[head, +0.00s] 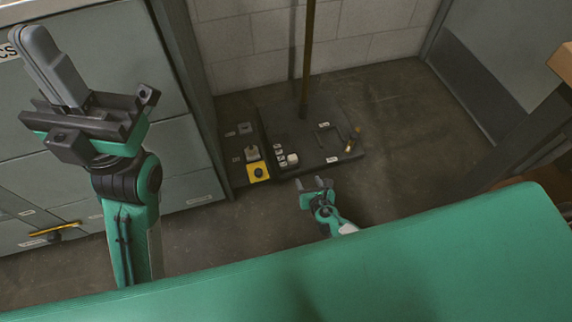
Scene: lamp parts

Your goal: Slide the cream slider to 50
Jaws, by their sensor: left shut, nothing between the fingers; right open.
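The cream slider appears to be the small cream block (292,159) near the front left of the dark lamp base (305,125). Several small white labels run in a column just left of it. They are too small to read, so I cannot tell which mark it stands at. My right gripper (318,183) is open and empty, in front of the base's front edge and to the right of the cream block, apart from it in the picture. My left gripper (35,40) is shut and empty, raised at the upper left, far from the base.
A pole (308,60) rises from the base. A narrow side panel (240,150) carries a yellow block with a black knob (258,171). A small handle (354,138) stands at the base's right. Grey cabinets (180,140) stand left; a block wall is behind.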

